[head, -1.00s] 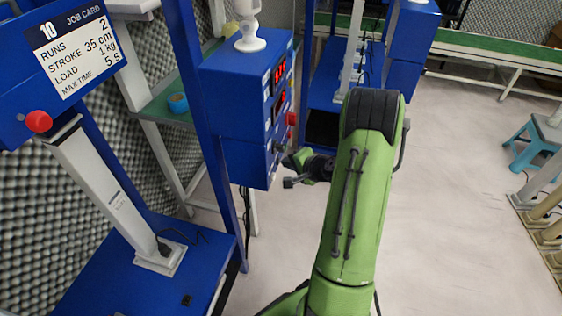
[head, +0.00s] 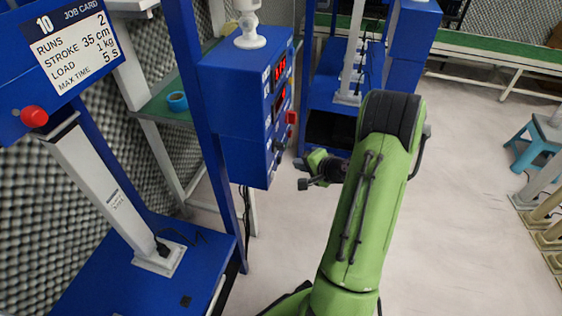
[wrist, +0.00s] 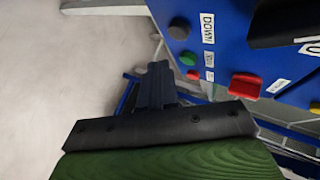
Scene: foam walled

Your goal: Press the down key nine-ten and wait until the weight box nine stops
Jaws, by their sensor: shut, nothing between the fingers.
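The blue control box (head: 232,100) stands left of my arm, its keyed face turned toward my gripper (head: 305,174). In the wrist view, a dark round key (wrist: 180,28) sits beside a DOWN label (wrist: 207,28). A green key (wrist: 187,58) and a small red key (wrist: 193,75) lie below it. My gripper also shows in the wrist view (wrist: 155,72), with its fingers together and empty. It is apart from the panel. I cannot make out which numbers the keys carry. I cannot identify weight box nine in either view.
A larger red button (wrist: 245,85) is on the same panel. A blue stand with the job card for 10 (head: 75,42) and a red knob (head: 34,117) is at the left. A blue stool (head: 525,143) is at the right. Open floor (head: 465,190) lies right of my arm.

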